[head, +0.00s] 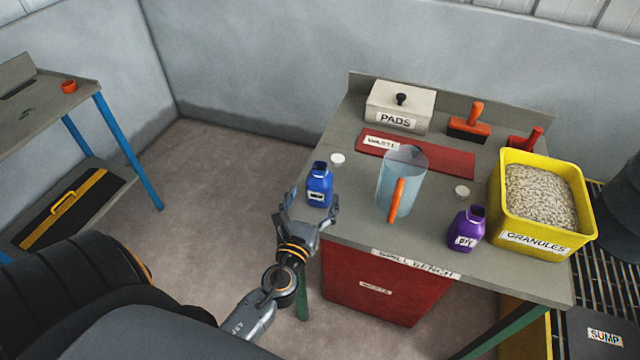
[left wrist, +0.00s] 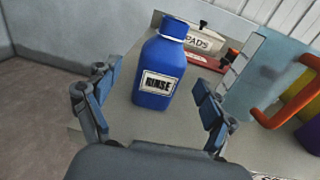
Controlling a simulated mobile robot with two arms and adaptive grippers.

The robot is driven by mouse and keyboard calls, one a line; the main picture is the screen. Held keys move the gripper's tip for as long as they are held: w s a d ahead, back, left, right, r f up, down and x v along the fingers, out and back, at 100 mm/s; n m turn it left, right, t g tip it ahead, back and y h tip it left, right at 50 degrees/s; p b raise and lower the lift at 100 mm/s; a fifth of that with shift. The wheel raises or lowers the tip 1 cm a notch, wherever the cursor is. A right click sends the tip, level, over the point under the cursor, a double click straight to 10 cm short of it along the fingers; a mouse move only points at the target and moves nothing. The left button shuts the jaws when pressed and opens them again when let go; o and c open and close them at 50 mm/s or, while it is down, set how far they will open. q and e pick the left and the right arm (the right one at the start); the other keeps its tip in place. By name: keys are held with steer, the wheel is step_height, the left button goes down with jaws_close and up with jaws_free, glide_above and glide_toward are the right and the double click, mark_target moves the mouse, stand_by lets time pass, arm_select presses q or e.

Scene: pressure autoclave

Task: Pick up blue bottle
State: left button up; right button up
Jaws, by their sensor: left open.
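The blue bottle (head: 319,187) stands upright at the left end of the bench, near its front-left corner. In the left wrist view the blue bottle (left wrist: 160,75) has a light cap or collar area at the top and a label reading RINSE. My left gripper (head: 308,212) is open just in front of the bottle. In the left wrist view its two fingers (left wrist: 153,100) are spread to either side, with the bottle between and beyond them. I cannot tell whether either finger touches it. My right gripper is not in view.
A clear jug (head: 393,180) with an orange handle stands right of the bottle. A purple bottle (head: 466,229), a yellow granules tub (head: 548,247), a PADS box (head: 400,106) and a red waste mat (head: 440,158) share the bench (head: 350,225). White caps lie near the bottles.

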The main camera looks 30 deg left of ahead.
mark_target(320, 183)
arm_select(q)
steer(key=p+x, duration=0.1)
steer(key=x, duration=0.3)
steer(key=shift+w, duration=0.3)
steer(key=shift+w+a+f, duration=0.1)
steer(key=shift+w+f, duration=0.05)
steer(key=shift+w, duration=0.2)
steer(key=c, duration=1.4)
steer(key=shift+c, duration=0.5)
